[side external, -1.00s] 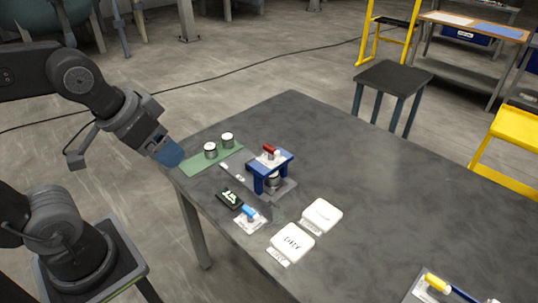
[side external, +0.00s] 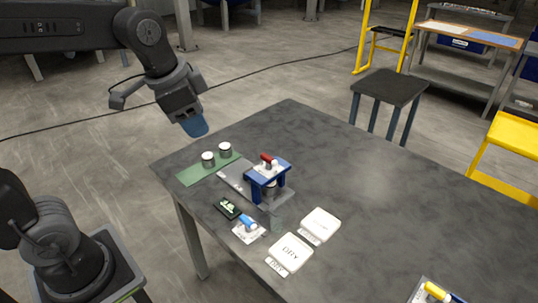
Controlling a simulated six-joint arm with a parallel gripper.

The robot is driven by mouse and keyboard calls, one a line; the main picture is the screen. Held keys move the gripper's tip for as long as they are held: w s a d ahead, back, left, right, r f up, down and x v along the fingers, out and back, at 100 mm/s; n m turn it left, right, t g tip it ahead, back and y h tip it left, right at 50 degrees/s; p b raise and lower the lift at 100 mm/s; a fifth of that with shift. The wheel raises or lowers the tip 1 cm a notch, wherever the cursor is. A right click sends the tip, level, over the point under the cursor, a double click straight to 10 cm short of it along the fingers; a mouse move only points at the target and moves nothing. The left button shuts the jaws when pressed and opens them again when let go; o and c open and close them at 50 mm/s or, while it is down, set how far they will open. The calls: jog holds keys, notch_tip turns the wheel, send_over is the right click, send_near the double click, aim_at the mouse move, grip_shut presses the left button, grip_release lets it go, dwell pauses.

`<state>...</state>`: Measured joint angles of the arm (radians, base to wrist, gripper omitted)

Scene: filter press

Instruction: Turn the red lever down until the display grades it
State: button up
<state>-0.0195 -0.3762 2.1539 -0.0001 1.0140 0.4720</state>
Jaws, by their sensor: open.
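The red lever (side external: 268,160) sits on top of a small blue press (side external: 269,172) on the dark table. A cylindrical metal piece (side external: 269,189) stands under the press frame. A small black display (side external: 227,207) with light marks lies in front of the press; its reading is too small to tell. My gripper (side external: 194,124), with blue fingertips, hangs above and left of the press, beyond the table's left edge in the picture. It is apart from the lever and holds nothing that I can see. The gap between its fingers is hard to make out.
Two metal cylinders (side external: 208,159) stand on a green mat (side external: 190,176) left of the press. A blue-handled item (side external: 248,222) and two white squares (side external: 291,251) lie in front. A yellow-handled item (side external: 437,292) lies at bottom right.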

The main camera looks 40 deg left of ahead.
jog(key=w+a+f+m+g, duration=0.1)
jog(key=w+f+m+g, duration=0.1)
jog(key=w+m, duration=0.8)
jog(key=m+g, duration=0.2)
jog(key=m, duration=0.1)
send_over(269, 157)
notch_tip(269, 157, down, 7)
notch_tip(269, 157, down, 13)
jog(key=shift+r, duration=0.1)
jog(key=shift+c, duration=0.3)
grip_shut()
